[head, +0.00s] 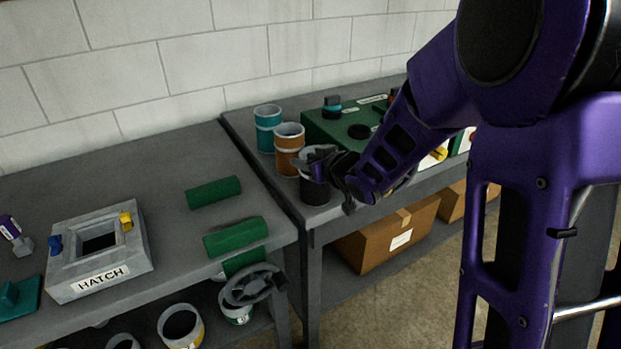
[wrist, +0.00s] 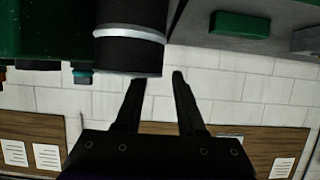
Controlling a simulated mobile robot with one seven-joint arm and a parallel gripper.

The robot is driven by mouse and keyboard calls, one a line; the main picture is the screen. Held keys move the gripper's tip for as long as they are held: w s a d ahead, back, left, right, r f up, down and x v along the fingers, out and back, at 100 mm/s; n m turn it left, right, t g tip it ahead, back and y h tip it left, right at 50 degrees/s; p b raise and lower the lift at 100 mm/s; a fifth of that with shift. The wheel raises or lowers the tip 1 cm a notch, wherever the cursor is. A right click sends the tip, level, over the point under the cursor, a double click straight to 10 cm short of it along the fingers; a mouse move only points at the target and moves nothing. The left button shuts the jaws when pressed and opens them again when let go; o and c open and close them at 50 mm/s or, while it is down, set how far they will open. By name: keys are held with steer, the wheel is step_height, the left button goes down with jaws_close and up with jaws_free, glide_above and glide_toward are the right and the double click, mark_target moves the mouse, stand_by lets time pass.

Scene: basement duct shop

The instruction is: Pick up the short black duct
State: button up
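The short black duct (head: 313,192) stands upright near the front left corner of the right bench in the head view, its upper part partly covered by my gripper. In the wrist view the black duct (wrist: 128,58) is a dark cylinder with a pale band, at upper left of the fingers. My gripper (wrist: 157,77) is open, its two fingers apart with only wall between them. The left fingertip reaches the duct's edge in the picture; I cannot tell whether they touch. In the head view my gripper (head: 338,178) is close beside the duct's right side.
A teal duct (head: 267,132) and an orange-brown duct (head: 288,150) stand just behind it. A green box (head: 335,128) is farther back. Cardboard boxes (head: 388,235) sit below.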

steer(key=shift+w, duration=0.15)
jaws_close()
steer(key=shift+s+f, duration=0.2)
stand_by(1.2)
